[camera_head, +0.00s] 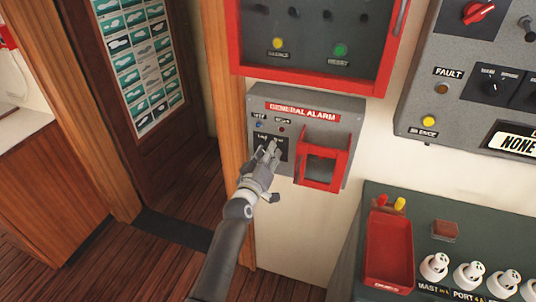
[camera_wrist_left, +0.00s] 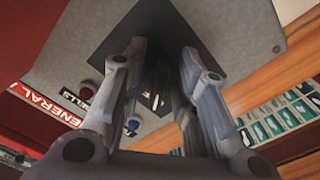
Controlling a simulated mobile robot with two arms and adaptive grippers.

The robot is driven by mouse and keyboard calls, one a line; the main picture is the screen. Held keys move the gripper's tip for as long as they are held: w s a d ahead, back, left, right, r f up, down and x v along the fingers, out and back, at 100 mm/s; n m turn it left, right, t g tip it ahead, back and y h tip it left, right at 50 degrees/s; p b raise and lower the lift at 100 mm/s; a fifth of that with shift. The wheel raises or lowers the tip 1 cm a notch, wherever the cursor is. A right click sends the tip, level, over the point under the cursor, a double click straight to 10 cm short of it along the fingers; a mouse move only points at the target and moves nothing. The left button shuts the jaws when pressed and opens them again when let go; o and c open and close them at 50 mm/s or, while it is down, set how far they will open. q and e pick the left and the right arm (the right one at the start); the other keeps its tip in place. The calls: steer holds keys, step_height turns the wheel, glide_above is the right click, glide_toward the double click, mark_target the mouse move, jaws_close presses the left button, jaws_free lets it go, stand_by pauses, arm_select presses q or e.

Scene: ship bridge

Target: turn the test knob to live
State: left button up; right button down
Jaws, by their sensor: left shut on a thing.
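The grey general alarm box (camera_head: 345,110) hangs on the wall with a red label across its top. A black switch plate (camera_head: 262,146) is on its lower left, with small white lettering that I cannot fully read. My left gripper (camera_head: 272,150) is at this plate, its fingers shut on the test knob. The knob is hidden by the fingers in the head view. In the left wrist view the dark knob (camera_wrist_left: 160,78) shows only partly, in shadow between the two fingers (camera_wrist_left: 163,75). I cannot tell which way it points. My right gripper is not in view.
A red open-framed guard (camera_head: 322,158) juts out just right of the plate. A small blue part (camera_head: 259,125) and a red one (camera_head: 282,129) sit above it. A red-framed panel (camera_head: 310,85) is overhead. A console (camera_head: 450,215) with white knobs stands lower right.

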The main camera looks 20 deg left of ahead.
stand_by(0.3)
arm_select(q)
steer(key=o, duration=1)
steer(key=s, duration=1.2)
steer(key=shift+a, duration=0.2)
steer(key=s+d+f+m+g+b, duration=0.1)
steer(key=s+f+m+g, duration=0.3)
steer(key=f, duration=0.8)
steer(key=s+d+f+n+g+h, duration=0.15)
steer(key=s+f, duration=0.35)
steer(key=f, duration=0.8)
steer(key=s+d+f+m+g+y+b, duration=0.1)
steer(key=s+f+m+g, duration=0.3)
steer(key=f, duration=0.8)
steer(key=s+a+f+m+g, duration=0.1)
steer(key=s+a+f+g, duration=0.1)
steer(key=s+f, duration=0.5)
steer(key=s+a+f+g+b, duration=0.1)
steer(key=s+f, duration=0.6)
steer(key=s, duration=1)
steer(key=s+a+f+m+g+y, duration=0.1)
steer(key=s+a+f+g, duration=0.3)
steer(key=s+f, duration=0.3)
steer(key=s, duration=0.5)
steer(key=shift+f+m, duration=0.15)
steer(key=shift+m, duration=0.2)
